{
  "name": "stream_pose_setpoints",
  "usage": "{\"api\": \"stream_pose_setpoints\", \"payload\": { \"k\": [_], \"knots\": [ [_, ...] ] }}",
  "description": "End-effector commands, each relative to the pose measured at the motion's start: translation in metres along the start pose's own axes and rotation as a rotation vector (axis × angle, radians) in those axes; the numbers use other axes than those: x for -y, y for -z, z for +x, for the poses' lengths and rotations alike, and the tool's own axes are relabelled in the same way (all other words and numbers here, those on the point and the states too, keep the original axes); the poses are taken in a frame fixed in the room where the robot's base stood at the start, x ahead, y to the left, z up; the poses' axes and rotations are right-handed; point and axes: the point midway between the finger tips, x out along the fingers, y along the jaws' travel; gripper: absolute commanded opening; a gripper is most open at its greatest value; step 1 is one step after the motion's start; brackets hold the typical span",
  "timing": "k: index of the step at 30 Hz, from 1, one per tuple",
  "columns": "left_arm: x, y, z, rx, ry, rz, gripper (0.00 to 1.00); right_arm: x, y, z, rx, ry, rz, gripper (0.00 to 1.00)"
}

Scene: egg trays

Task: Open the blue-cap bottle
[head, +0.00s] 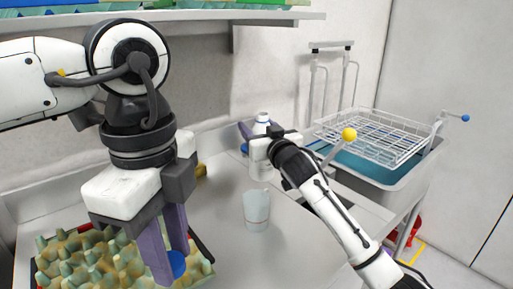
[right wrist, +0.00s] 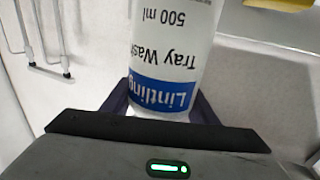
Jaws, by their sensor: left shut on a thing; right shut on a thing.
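The white bottle (head: 261,172) stands upright on the counter in the middle of the head view, with a blue band near its top. My right gripper (head: 260,134) is shut around its upper part. The right wrist view shows the bottle (right wrist: 175,55) between purple fingers, its label reading "Tray Wash 500 ml" upside down. My left gripper (head: 167,262) is at the lower left, well apart from the bottle, shut on a round blue cap (head: 178,264) low between its fingertips. The bottle's mouth is too small to make out clearly.
A translucent beaker (head: 257,212) stands on the counter in front of the bottle. A bumpy egg tray (head: 85,262) lies under my left gripper. A sink (head: 400,178) with a wire rack (head: 385,137) is at the right. A shelf (head: 180,15) crosses the top left.

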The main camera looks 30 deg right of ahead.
Motion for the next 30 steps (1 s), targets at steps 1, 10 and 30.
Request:
{"api": "stream_pose_setpoints", "payload": {
  "k": [1, 10, 30],
  "knots": [
    [0.000, 0.000, 0.000, 0.000, 0.000, 0.000, 0.01, 0.000, -0.003, 0.000, -0.004, -0.001, 0.001, 0.00],
    [0.000, 0.000, 0.002, 0.000, 0.000, 0.000, 0.01, 0.000, -0.027, 0.000, -0.003, 0.000, 0.002, 0.00],
    [0.000, 0.000, 0.004, 0.000, 0.000, 0.000, 0.01, 0.000, -0.049, 0.000, 0.000, 0.000, 0.001, 0.72]
  ]
}}
